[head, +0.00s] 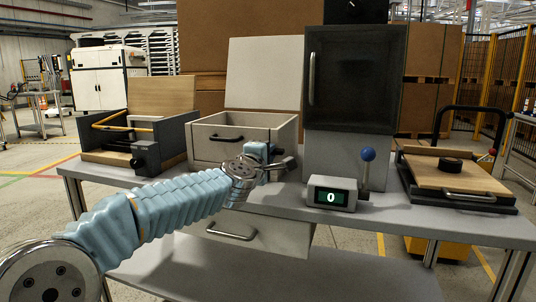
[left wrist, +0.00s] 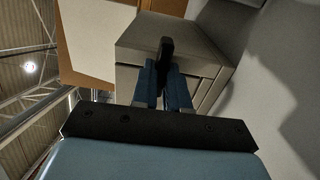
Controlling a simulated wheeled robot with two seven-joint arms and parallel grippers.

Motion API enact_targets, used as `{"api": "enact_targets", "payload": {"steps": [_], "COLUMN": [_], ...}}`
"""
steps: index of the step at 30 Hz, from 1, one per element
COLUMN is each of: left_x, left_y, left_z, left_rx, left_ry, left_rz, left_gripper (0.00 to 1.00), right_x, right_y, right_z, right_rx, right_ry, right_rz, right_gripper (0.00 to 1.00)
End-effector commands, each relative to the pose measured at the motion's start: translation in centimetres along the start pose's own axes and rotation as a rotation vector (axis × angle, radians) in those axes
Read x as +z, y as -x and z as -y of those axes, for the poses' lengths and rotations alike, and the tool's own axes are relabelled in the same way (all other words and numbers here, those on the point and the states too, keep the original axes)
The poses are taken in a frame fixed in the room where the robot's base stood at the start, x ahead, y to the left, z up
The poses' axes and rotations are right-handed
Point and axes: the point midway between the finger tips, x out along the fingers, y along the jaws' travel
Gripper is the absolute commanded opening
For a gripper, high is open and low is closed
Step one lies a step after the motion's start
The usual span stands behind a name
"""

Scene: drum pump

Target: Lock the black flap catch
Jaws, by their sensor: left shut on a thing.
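My left gripper (head: 276,163) is at the front right of the beige drawer box (head: 212,150) on the table. In the left wrist view its two blue fingers (left wrist: 165,85) are closed around a small upright black piece (left wrist: 167,54), which looks like the black flap catch. The black piece stands at the front of a beige box (left wrist: 145,38) in that view. In the head view my arm and gripper hide the catch, so its exact position cannot be told. My right gripper is not in view.
A dark-doored cabinet (head: 353,80) stands just right of the gripper. A counter showing 0 (head: 331,197) and a blue-knobbed lever (head: 367,170) are in front of it. A grey open box (head: 172,142) stands left, a wooden-topped tray (head: 455,172) right. A lower drawer (head: 250,232) hangs under the table (head: 420,222).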

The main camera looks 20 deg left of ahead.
Motion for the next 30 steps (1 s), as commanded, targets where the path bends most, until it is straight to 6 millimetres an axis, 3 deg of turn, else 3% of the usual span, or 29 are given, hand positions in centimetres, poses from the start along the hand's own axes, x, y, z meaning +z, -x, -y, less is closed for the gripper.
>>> {"api": "enact_targets", "payload": {"steps": [4, 5, 10, 20, 23, 30], "left_x": [-0.1, -0.1, -0.1, 0.0, 0.0, 0.0], "left_y": [0.0, 0.0, 0.0, 0.4, 1.7, 7.5], "left_z": [0.1, 0.1, 0.1, 0.1, 0.1, 0.0], "left_rx": [-0.002, -0.002, -0.002, -0.001, 0.000, 0.001], "left_ry": [0.003, 0.003, 0.001, 0.000, 0.000, 0.000], "left_rz": [-0.001, -0.001, -0.001, 0.000, 0.000, 0.000], "left_gripper": [0.00, 0.16, 0.39, 0.39, 0.39, 0.39], "right_x": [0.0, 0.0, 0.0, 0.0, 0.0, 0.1], "right_y": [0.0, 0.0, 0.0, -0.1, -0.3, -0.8], "right_z": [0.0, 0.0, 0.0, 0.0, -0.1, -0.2], "right_rx": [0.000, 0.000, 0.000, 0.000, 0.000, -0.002], "right_ry": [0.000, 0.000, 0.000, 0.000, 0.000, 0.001], "right_rz": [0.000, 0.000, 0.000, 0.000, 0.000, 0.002], "right_gripper": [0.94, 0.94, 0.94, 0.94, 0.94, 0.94]}}
